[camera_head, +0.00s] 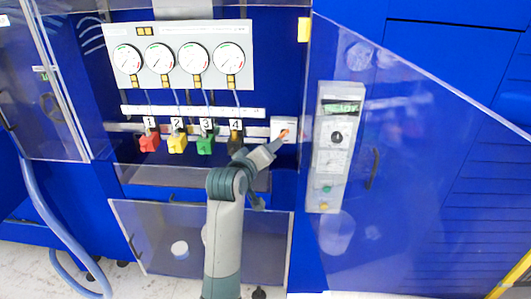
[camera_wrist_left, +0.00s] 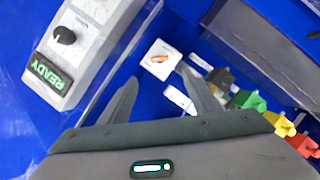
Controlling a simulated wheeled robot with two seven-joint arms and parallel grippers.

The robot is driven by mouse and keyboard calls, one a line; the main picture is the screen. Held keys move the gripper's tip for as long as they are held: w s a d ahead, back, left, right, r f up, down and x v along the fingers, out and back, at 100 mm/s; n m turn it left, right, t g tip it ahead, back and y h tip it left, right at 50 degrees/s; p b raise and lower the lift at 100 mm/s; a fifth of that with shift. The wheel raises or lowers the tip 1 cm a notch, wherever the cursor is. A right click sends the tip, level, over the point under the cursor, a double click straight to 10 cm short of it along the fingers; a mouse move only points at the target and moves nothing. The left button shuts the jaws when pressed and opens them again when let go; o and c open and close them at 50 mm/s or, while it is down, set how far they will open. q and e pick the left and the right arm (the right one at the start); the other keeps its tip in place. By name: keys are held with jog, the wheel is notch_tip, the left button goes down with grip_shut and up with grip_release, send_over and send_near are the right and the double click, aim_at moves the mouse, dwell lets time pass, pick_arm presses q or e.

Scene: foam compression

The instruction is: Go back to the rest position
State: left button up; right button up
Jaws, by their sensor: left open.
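My left arm (camera_head: 224,240) reaches up from the bottom middle of the head view. My left gripper (camera_head: 276,145) is in front of a white square switch plate with an orange knob (camera_head: 285,131). In the left wrist view my left gripper (camera_wrist_left: 156,77) has its two fingers spread apart with nothing between them. The switch plate (camera_wrist_left: 152,67) lies beyond the fingertips there, its orange knob turned aslant. Whether the fingertips touch the plate cannot be told. My right gripper is not in view.
A grey control panel (camera_head: 325,160) reading READY stands right of the switch. Several gauges (camera_head: 193,60) sit above numbered red (camera_head: 149,143), yellow (camera_head: 177,144), green (camera_head: 205,146) and dark valves. Clear doors with handles surround them. A blue hose (camera_head: 50,220) hangs at left.

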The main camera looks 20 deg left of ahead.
pick_arm(q)
jog(key=shift+f, duration=0.1)
notch_tip(320, 180, down, 15)
jog(key=d+m+g+b, duration=0.2)
jog(key=s+d+f+m+g+b, duration=0.15)
jog(key=s+f, duration=0.35)
jog(key=f, duration=0.9)
jog(key=s+f+m+g+b, duration=0.15)
jog(key=s+f, duration=0.35)
jog(key=f, duration=0.8)
jog(key=s+d+f+m+g, duration=0.15)
jog(key=s+f, duration=0.25)
jog(key=f, duration=1)
jog(key=s+a+f+m+g+b, duration=0.2)
jog(key=s+f+m+g+b, duration=0.15)
jog(key=s+f, duration=2)
jog(key=s+a+f+g, duration=0.1)
jog(key=s+f, duration=0.1)
jog(key=s, duration=0.7)
jog(key=s+a+f+m+g+b, duration=0.1)
jog(key=s+f, duration=0.2)
jog(key=s, duration=0.7)
jog(key=s+a+f+g, duration=0.1)
jog(key=s+f, duration=0.1)
jog(key=s, duration=0.7)
jog(key=shift+s+a+f+m+g, duration=0.25)
jog(key=shift+s+m+g, duration=0.05)
jog(key=shift+g, duration=0.1)
